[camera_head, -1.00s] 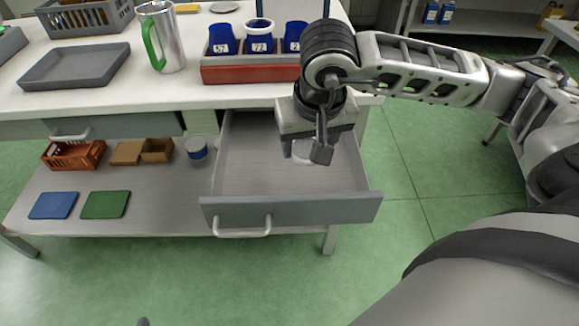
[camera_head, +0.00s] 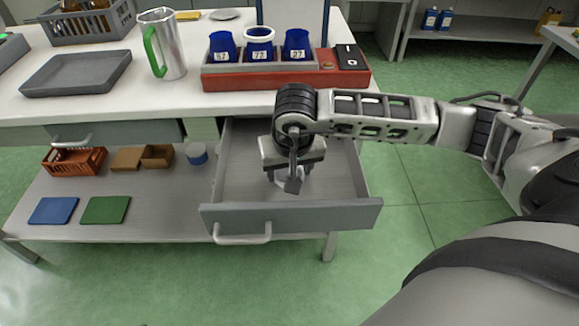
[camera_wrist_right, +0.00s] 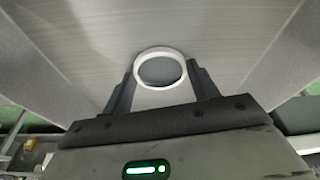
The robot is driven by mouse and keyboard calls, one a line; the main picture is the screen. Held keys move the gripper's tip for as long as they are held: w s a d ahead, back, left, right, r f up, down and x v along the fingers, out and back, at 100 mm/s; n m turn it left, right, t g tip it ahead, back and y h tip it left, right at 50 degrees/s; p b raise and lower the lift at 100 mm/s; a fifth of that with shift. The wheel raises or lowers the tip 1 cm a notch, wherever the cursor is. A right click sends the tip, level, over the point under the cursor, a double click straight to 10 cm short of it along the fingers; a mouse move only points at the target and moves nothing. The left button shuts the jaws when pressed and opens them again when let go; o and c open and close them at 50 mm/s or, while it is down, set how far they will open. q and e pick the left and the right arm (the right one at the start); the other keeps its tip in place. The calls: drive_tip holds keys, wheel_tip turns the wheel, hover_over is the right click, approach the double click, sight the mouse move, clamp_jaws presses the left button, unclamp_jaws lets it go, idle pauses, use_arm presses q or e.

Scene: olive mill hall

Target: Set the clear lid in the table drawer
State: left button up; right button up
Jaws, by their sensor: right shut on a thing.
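The table drawer (camera_head: 345,212) is pulled open, and its grey floor looks bare. My right gripper (camera_head: 285,183) is inside the drawer's outline, low over its floor. In the right wrist view my right gripper (camera_wrist_right: 162,90) is shut on the clear lid (camera_wrist_right: 160,53), a round disc with a pale rim between the fingertips. The drawer floor (camera_wrist_right: 235,40) lies behind the lid. I cannot tell whether the lid touches the floor. In the head view the lid is mostly hidden by the gripper. My left gripper is not in view.
On the tabletop stand a red rack (camera_head: 222,80) with blue cups, a steel jug (camera_head: 170,50) with a green handle, and a grey tray (camera_head: 75,73). The lower shelf (camera_head: 155,215) holds an orange basket (camera_head: 75,161), small boxes and two mats.

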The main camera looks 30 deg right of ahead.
drive_tip(key=shift+f, duration=0.25)
drive_tip(key=o, duration=1)
drive_tip(key=shift+r, duration=0.1)
drive_tip(key=shift+c, duration=0.2)
drive_tip(key=shift+r, duration=0.4)
drive_tip(key=v, duration=1.1)
drive_tip(key=shift+r, duration=0.3)
drive_tip(key=shift+s, duration=0.1)
